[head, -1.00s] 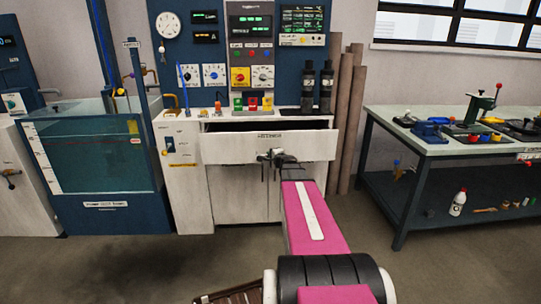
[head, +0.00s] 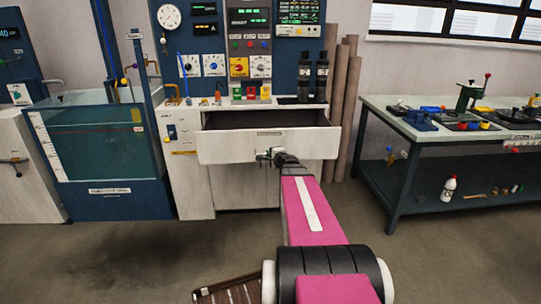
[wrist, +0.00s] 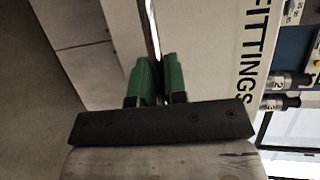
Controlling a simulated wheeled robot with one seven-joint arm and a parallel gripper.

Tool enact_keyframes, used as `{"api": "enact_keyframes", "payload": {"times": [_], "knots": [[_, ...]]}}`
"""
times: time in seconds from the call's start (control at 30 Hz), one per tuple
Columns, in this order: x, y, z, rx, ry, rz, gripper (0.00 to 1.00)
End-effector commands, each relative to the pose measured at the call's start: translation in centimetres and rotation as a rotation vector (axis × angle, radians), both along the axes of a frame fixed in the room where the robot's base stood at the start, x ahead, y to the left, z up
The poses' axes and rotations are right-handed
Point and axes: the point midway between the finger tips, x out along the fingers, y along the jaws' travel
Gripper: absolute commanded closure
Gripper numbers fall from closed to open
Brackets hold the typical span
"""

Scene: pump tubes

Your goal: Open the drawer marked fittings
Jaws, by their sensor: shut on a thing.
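The fittings drawer (head: 235,149) is a pale drawer under the control panel, and it stands pulled out with its dark inside showing behind the front. In the wrist view its front carries the label FITTINGS (wrist: 254,50). My gripper (head: 268,156) is at the drawer front, just below the label. In the wrist view the green fingers of my gripper (wrist: 156,82) are closed on the thin metal handle (wrist: 152,30) of the drawer. The part of the handle between the fingers is hidden.
A pale cabinet (head: 238,188) is below the drawer. A water tank (head: 100,150) stands at the left. A workbench (head: 440,150) with tools stands at the right. Brown tubes (head: 346,110) lean beside the cabinet. The floor (head: 150,250) in front is clear.

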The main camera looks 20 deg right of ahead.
Motion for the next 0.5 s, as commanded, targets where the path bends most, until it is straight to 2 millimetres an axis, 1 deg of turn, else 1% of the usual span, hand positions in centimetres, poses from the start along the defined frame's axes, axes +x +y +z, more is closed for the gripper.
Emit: {"api": "enact_keyframes", "payload": {"times": [0.03,0.07,0.1,0.13,0.37,0.5], "knots": [[0.03,-0.03,-0.05,0.0,0.001,0.0,1.0],[0.03,-0.03,-0.05,0.0,0.001,0.0,0.81],[0.04,-0.03,-0.05,0.0,0.001,0.0,0.68],[0.04,-0.03,-0.05,0.0,0.001,0.0,0.64],[0.03,-0.03,-0.02,0.0,0.0,0.0,0.64],[-0.32,-0.04,0.06,0.0,0.0,-0.001,0.64]]}}
